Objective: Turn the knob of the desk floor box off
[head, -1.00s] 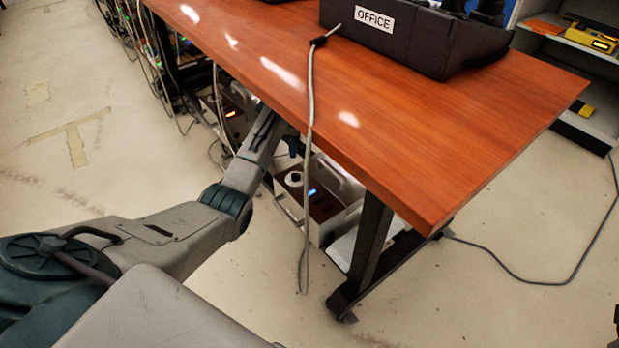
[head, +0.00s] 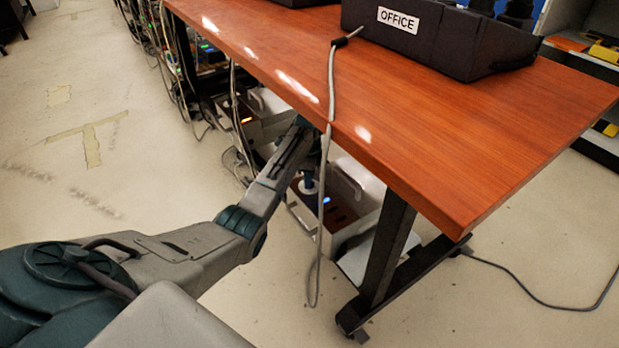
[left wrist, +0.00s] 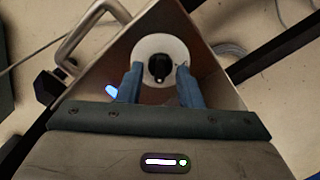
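The desk floor box (head: 341,213) stands on the floor under the front edge of the desk (head: 455,130), with a brown top and a lit blue display. In the left wrist view its black knob (left wrist: 159,67) sits in the middle of a white round dial (left wrist: 160,51). My left gripper (left wrist: 160,78) is open, its two blue fingers spread on either side of the knob and overlapping the dial's lower edges. I see gaps between the fingers and the knob. In the head view my left gripper (head: 309,182) reaches down over the box and mostly hides the dial. My right gripper is out of view.
A grey cable (head: 330,110) hangs over the desk edge in front of the box. The desk leg (head: 388,250) stands to its right. Another box with an orange display (head: 246,121) and many cables lie farther back left. A black OFFICE bin (head: 430,40) is on the desk.

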